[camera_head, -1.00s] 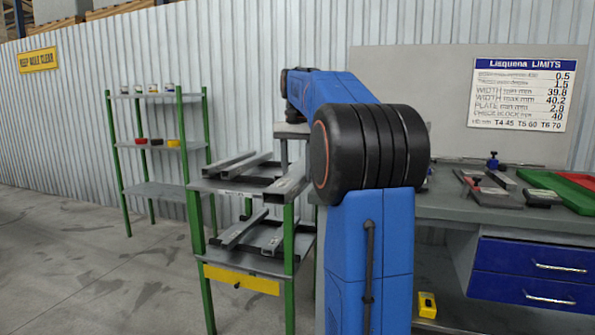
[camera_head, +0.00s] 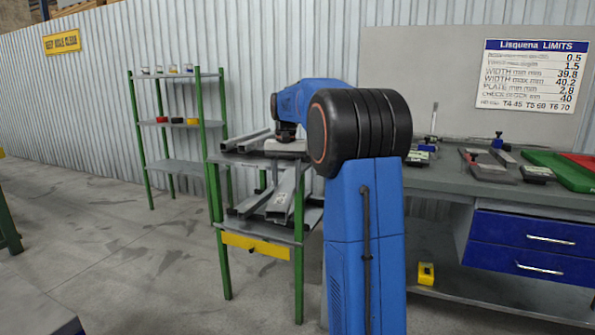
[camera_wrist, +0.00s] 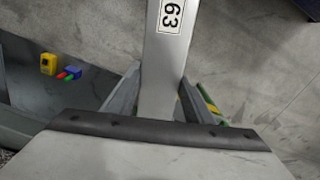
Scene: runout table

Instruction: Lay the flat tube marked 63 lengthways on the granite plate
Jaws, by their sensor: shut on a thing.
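The flat tube marked 63 (camera_wrist: 168,60) is a light grey bar with a white label, running away from my gripper up the wrist view. In the head view my gripper (camera_head: 287,137) is above the rack's upper shelf, partly hidden by my arm. It is shut on the tube; the fingertips are not clear. A light grey piece (camera_head: 286,148) under it seems to be the tube. I cannot tell whether it touches the shelf. A dark grey slab (camera_head: 490,170) on the bench may be the granite plate; small items stand on and around it.
The green-legged rack (camera_head: 258,242) holds other grey tubes on both shelves. The grey bench (camera_head: 440,180) at the right carries green and red trays (camera_head: 562,178). A second shelf unit (camera_head: 185,165) stands behind left. Open floor (camera_head: 120,260) lies at the left.

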